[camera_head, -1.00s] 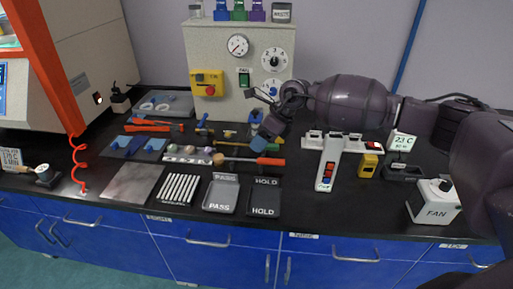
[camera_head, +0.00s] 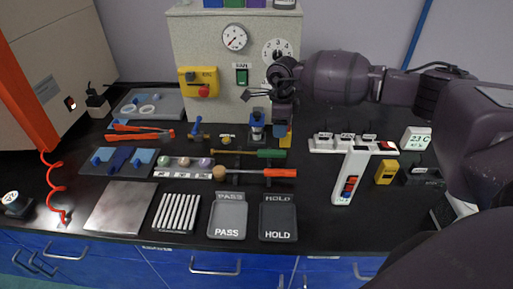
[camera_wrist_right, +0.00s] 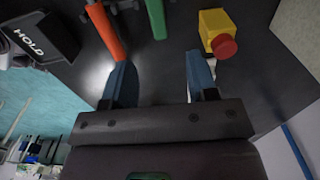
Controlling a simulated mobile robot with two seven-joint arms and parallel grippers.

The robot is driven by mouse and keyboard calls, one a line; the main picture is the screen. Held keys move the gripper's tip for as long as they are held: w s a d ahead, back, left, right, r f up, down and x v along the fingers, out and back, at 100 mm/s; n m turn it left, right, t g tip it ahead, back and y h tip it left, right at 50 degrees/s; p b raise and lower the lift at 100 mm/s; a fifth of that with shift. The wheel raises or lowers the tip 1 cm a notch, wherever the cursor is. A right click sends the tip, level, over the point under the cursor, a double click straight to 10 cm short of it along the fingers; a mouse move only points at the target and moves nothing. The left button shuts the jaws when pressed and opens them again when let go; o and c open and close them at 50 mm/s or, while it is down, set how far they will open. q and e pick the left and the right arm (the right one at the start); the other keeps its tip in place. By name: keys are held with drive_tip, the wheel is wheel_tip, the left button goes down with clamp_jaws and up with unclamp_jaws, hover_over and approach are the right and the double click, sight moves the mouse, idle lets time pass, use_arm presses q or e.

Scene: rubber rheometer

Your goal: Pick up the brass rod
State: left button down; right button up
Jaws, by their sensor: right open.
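A thin brass-coloured rod (camera_head: 226,152) with a green handle (camera_head: 264,153) lies flat across the middle of the black bench. My right gripper (camera_head: 268,131) points down over the bench, just behind the green handle, open and empty. In the right wrist view the gripper (camera_wrist_right: 158,72) shows two blue fingers spread apart. The end of the green handle (camera_wrist_right: 156,18) lies ahead, between the lines of the fingers; the brass part is out of that view. My left gripper is in no view.
A mallet's orange handle (camera_head: 280,173) lies in front of the green one. A yellow box with a red button (camera_wrist_right: 217,33) stands close by the other finger. A grey panel (camera_head: 205,48) rises behind.

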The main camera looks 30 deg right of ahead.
sight(278, 151)
drive_tip(key=shift+s+f, duration=0.2)
drive_tip(key=shift+f, duration=0.3)
wheel_tip(278, 151, down, 9)
drive_tip(key=shift+f+b, duration=0.15)
drive_tip(key=shift+b, duration=0.3)
clamp_jaws()
